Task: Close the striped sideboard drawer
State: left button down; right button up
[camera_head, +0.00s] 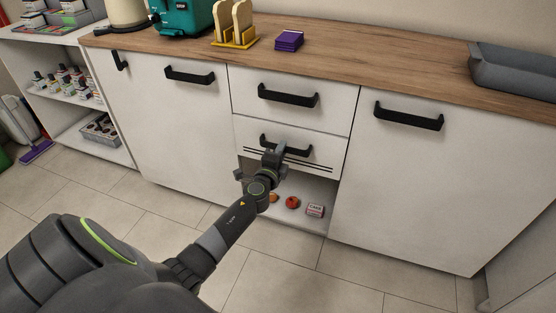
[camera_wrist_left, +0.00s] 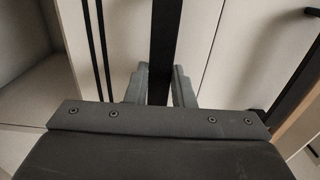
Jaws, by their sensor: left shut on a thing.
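The striped drawer (camera_head: 322,154) is the lower drawer of the white sideboard, with thin black lines along its lower part. Its front looks flush or nearly flush with the drawer above; I cannot tell whether a small gap is left. My left gripper (camera_head: 273,156) is at its black bar handle (camera_head: 298,150), hiding part of it. In the left wrist view the handle (camera_wrist_left: 163,45) runs between the two fingers (camera_wrist_left: 159,88), which are shut on it. The black stripes (camera_wrist_left: 96,40) show to the left there. My right gripper is not in view.
Below the drawer is an open shelf with a tomato (camera_head: 292,202) and a small box (camera_head: 315,210). The upper drawer handle (camera_head: 288,96) and a door handle (camera_head: 408,116) stick out nearby. The tiled floor in front (camera_head: 330,285) is clear.

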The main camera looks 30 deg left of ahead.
pick_arm(q)
jog(key=shift+w+a+r, duration=0.15)
jog(key=shift+w, duration=0.3)
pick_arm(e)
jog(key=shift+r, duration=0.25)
pick_arm(q)
jog(key=c, duration=1.2)
grip_release()
jog(key=shift+w, duration=0.15)
jog(key=shift+c, duration=0.2)
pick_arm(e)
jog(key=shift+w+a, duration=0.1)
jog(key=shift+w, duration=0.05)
pick_arm(q)
jog(key=p+v, duration=0.1)
jog(key=v, duration=1.6)
jog(key=shift+s, duration=0.25)
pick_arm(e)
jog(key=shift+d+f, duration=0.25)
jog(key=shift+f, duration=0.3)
